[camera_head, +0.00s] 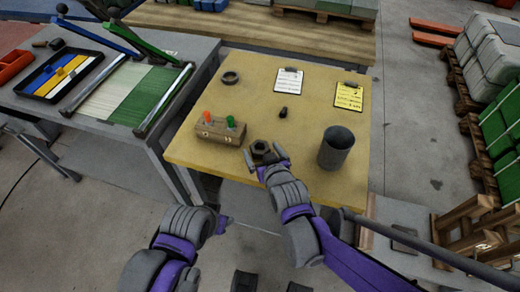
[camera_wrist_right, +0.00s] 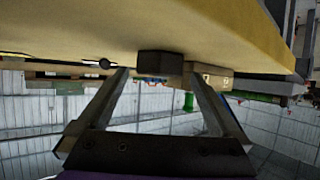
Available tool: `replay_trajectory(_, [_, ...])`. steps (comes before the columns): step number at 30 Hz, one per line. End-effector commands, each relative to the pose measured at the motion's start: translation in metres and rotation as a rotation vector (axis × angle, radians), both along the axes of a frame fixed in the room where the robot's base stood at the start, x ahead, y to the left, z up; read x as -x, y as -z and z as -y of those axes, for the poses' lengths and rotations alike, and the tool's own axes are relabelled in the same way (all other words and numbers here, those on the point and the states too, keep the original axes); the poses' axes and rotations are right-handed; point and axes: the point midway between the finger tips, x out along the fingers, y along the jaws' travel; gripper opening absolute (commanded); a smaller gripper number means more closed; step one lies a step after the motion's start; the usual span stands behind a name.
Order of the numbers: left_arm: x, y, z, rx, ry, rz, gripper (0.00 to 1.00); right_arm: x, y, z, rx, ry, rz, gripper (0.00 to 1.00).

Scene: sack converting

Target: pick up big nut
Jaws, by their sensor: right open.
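The big nut (camera_head: 260,148), dark and hexagonal with a hole, lies on the yellow tabletop (camera_head: 305,190) near its front edge. My right gripper (camera_head: 267,163) is open right in front of the nut. In the right wrist view the nut (camera_wrist_right: 163,64) appears as a dark block between the tips of the open right gripper (camera_wrist_right: 157,78), with no clear contact. Part of the nut is hidden by the gripper in the head view. My left gripper (camera_head: 221,223) is low, in front of the table; its opening is not clear.
A wooden block (camera_head: 217,133) with orange and green knobs stands left of the nut. A dark grey cup (camera_head: 336,148) stands to the right. A small dark part (camera_head: 283,113), a dark ring (camera_head: 230,77) and two clipboards (camera_head: 288,80) (camera_head: 349,95) lie farther back.

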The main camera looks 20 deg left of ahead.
Motion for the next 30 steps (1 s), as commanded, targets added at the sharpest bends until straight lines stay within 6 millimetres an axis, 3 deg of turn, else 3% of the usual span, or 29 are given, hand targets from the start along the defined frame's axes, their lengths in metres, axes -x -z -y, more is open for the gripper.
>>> replay_trajectory(6, [0.000, 0.005, 0.000, 0.000, 0.000, -0.001, 0.50, -0.021, 0.013, -0.012, 0.001, 0.000, 0.000, 1.00])
replay_trajectory(14, [0.000, 0.005, 0.000, 0.000, 0.000, -0.001, 0.50, -0.022, 0.013, -0.013, 0.000, 0.000, 0.000, 1.00])
replay_trajectory(30, [0.000, 0.005, 0.000, 0.000, 0.000, -0.001, 0.50, -0.022, 0.013, -0.013, 0.000, 0.000, 0.000, 0.03])
